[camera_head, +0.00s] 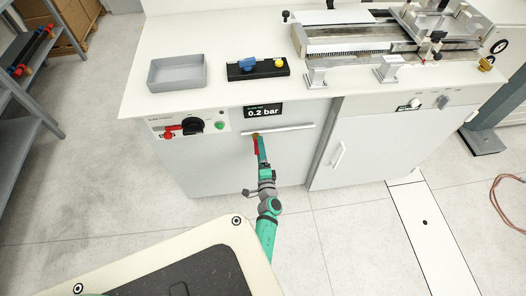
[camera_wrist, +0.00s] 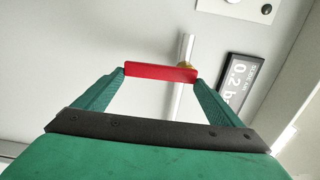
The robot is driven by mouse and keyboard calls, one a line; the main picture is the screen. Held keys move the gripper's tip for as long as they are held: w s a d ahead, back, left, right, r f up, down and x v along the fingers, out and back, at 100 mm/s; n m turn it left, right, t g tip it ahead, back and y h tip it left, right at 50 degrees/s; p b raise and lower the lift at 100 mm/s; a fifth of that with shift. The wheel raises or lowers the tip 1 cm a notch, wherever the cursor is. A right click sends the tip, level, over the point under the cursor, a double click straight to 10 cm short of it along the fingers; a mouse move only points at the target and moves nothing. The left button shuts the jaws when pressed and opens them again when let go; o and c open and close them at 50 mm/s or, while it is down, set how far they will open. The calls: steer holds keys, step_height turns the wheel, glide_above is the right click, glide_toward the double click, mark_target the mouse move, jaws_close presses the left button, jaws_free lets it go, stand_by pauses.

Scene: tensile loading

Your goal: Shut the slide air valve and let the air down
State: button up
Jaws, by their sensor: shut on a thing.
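The slide air valve's red lever (camera_wrist: 160,72) lies between the two fingers of my gripper (camera_wrist: 160,76) in the wrist view, with its ends against the fingertips. A brass fitting (camera_wrist: 187,64) shows behind the lever on a metal pipe (camera_wrist: 181,103). In the head view my gripper (camera_head: 260,147) is at the cabinet front, below the left end of the horizontal pipe (camera_head: 285,128). There the red lever is small and partly hidden by the fingers. The air display (camera_head: 263,111) above it reads 0.2 bar, and it also shows in the wrist view (camera_wrist: 236,81).
A control panel (camera_head: 188,124) with a red handle, a black knob and a green button is left of the display.

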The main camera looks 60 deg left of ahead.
steer(key=shift+w+d, duration=0.1)
steer(key=shift+w, duration=0.15)
steer(key=o, duration=1.2)
steer(key=shift+o, duration=0.5)
steer(key=shift+s, duration=0.15)
steer(key=v, duration=1)
steer(key=shift+s+d, duration=0.15)
steer(key=shift+d, duration=0.2)
